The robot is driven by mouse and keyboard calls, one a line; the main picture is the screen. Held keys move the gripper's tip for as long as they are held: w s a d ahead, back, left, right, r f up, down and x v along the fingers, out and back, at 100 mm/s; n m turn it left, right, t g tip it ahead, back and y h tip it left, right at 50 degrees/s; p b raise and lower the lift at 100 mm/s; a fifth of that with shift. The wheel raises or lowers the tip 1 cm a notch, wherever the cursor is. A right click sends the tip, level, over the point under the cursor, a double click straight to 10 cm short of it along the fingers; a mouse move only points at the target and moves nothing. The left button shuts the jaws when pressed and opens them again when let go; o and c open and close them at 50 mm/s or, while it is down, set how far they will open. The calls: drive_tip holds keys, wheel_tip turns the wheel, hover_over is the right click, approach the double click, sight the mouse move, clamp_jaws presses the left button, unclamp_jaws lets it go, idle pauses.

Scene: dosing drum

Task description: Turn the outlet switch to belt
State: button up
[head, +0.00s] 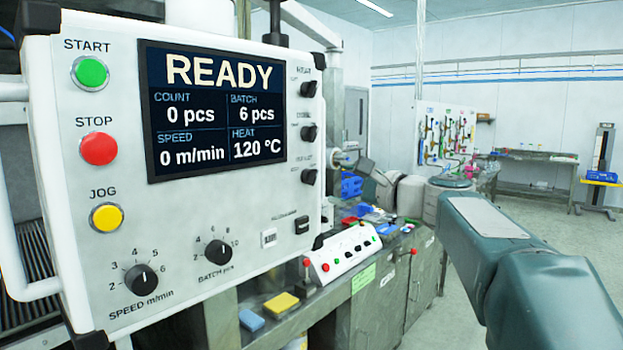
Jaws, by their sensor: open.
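A white control panel (225,215) fills the left of the head view. Three small black rotary switches sit in a column right of its screen (216,108). The lowest switch (308,177) has a small label above it that looks like OUTLET; the side markings and its setting are too small to read. The middle switch (309,133) and the top switch (308,89) are above it. My arm comes in from the right. My gripper (347,160) appears small and partly unclear at the arm's far end, right of the lowest switch and apart from it, open and empty.
The screen reads READY. Start (90,73), stop (99,149) and jog (106,217) buttons line the panel's left. Two dials (218,252) sit below. A low button box (342,252) stands on the bench beneath.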

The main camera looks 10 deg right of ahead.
sight(316, 179)
drive_tip(key=x, duration=0.7)
drive_tip(key=shift+w, duration=0.1)
drive_tip(key=shift+f, duration=0.1)
clamp_jaws()
